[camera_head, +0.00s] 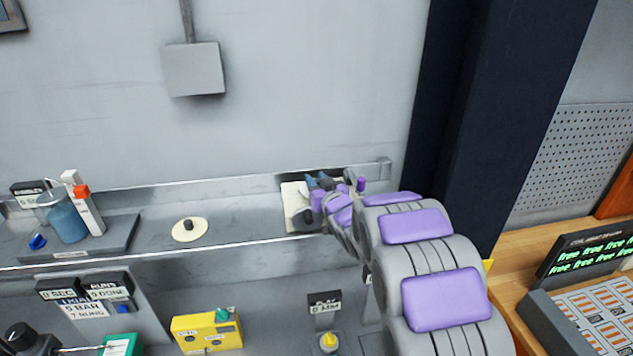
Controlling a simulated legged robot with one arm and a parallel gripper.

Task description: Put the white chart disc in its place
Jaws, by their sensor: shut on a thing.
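A round cream-white disc (181,234) with a small dark knob at its centre lies flat on the grey shelf, left of my gripper; it looks like the chart disc. My gripper (318,184) is at the right end of the shelf, over a cream plate (290,195) with a dark area behind it. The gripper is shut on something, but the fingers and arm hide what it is. The gripper and the disc are well apart.
A yellow box (207,332) sits below the shelf. A dark column (480,110) rises behind my arm. The shelf between disc and plate is clear.

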